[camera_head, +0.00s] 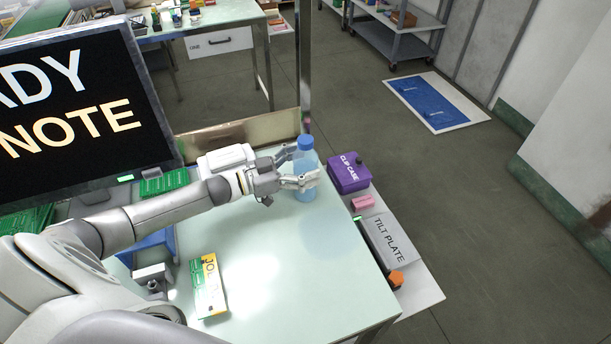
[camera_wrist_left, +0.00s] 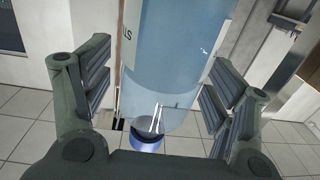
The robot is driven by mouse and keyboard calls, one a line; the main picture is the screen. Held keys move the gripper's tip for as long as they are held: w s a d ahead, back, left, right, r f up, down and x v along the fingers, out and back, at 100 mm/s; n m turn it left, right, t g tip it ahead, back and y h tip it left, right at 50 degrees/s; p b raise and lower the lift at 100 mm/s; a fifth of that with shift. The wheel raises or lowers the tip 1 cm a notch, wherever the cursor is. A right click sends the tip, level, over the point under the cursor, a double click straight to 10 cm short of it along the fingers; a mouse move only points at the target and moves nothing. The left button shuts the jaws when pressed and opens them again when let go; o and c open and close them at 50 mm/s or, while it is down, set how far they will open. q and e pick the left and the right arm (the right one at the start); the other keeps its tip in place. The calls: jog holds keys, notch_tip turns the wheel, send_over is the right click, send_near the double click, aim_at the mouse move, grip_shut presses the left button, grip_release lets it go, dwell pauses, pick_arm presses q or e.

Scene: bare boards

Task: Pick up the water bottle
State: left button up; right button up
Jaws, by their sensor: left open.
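The water bottle (camera_head: 306,191) is clear light blue with a blue cap (camera_head: 305,142). It stands upright near the far right corner of the pale green table (camera_head: 290,270). My left gripper (camera_head: 300,167) reaches it from the left, with its fingers open around the bottle's body. In the left wrist view the bottle (camera_wrist_left: 175,60) fills the space between the two finger pads (camera_wrist_left: 158,88), with a visible gap on each side. Its blue cap is toward the bottom of that view. My right gripper is not in view.
A purple clip case (camera_head: 348,174), a pink block (camera_head: 362,202) and a grey tilt plate (camera_head: 388,240) lie along the table's right side. A yellow and green box (camera_head: 208,287) lies at the front left. A black sign screen (camera_head: 85,110) stands left. The table's middle is clear.

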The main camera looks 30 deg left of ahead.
pick_arm(q)
jog(key=shift+w, duration=0.15)
jog(key=shift+c, duration=1)
jog(key=c, duration=0.9)
jog(key=shift+c, duration=1.3)
jog(key=shift+r, duration=0.2)
